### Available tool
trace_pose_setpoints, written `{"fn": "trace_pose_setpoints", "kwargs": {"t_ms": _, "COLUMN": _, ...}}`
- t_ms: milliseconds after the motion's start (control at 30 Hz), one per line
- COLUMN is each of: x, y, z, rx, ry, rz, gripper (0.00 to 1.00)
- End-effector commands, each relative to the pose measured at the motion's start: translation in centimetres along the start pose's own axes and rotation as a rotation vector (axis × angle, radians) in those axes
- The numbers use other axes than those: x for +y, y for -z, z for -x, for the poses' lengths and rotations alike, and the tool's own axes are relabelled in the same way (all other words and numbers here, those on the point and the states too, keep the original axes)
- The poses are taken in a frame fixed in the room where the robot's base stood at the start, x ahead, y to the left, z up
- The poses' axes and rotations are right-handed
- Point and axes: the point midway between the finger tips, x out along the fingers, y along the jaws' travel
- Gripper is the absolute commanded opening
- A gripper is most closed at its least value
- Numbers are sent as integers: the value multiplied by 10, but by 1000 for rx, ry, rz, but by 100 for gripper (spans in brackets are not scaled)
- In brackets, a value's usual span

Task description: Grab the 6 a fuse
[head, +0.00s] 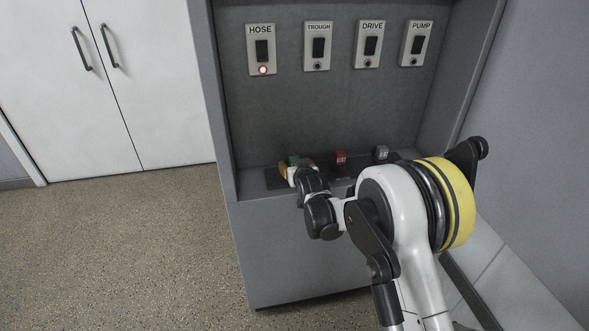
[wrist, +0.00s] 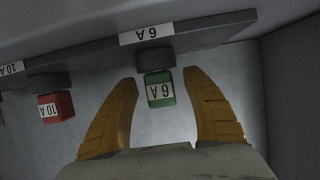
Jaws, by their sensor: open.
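The 6 A fuse (wrist: 160,88) is a small green block with a white "6 A" label, upside down in the wrist view. It sits at a dark round holder under a matching "6 A" label plate. My gripper (wrist: 162,85) has its two orange fingers open, one on each side of the fuse. A gap shows between the fuse and each finger. In the head view the green fuse (head: 294,160) shows just beyond my gripper (head: 286,170), partly hidden by it and my wrist.
A red 10 A fuse (wrist: 56,106) sits to the left in the wrist view; it also shows in the head view (head: 341,158). A grey fuse (head: 381,153) is further right. Cabinet walls enclose the shelf. Four switches, HOSE (head: 262,50) with its red light lit, are above.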

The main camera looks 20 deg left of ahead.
Motion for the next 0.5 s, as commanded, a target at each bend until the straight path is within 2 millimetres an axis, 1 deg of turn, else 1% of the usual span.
{"fn": "trace_pose_setpoints", "kwargs": {"t_ms": 67, "x": 0, "y": 0, "z": -4, "rx": 0, "ry": 0, "rz": 0, "gripper": 58}}
{"fn": "trace_pose_setpoints", "kwargs": {"t_ms": 233, "x": 0, "y": 1, "z": -3, "rx": 0, "ry": 0, "rz": 0, "gripper": 58}}
{"fn": "trace_pose_setpoints", "kwargs": {"t_ms": 267, "x": 0, "y": 1, "z": -3, "rx": 0, "ry": 0, "rz": 0, "gripper": 56}}
{"fn": "trace_pose_setpoints", "kwargs": {"t_ms": 300, "x": 0, "y": 1, "z": -3, "rx": 0, "ry": 0, "rz": 0, "gripper": 44}}
{"fn": "trace_pose_setpoints", "kwargs": {"t_ms": 367, "x": 0, "y": 1, "z": -3, "rx": 0, "ry": 0, "rz": 0, "gripper": 25}}
{"fn": "trace_pose_setpoints", "kwargs": {"t_ms": 400, "x": 0, "y": 1, "z": -3, "rx": 0, "ry": 0, "rz": 0, "gripper": 13}}
{"fn": "trace_pose_setpoints", "kwargs": {"t_ms": 433, "x": 0, "y": 1, "z": -3, "rx": 0, "ry": 0, "rz": 0, "gripper": 4}}
{"fn": "trace_pose_setpoints", "kwargs": {"t_ms": 467, "x": 0, "y": 1, "z": -3, "rx": 0, "ry": 0, "rz": 0, "gripper": 1}}
{"fn": "trace_pose_setpoints", "kwargs": {"t_ms": 500, "x": 0, "y": 1, "z": -3, "rx": 0, "ry": 0, "rz": 0, "gripper": 1}}
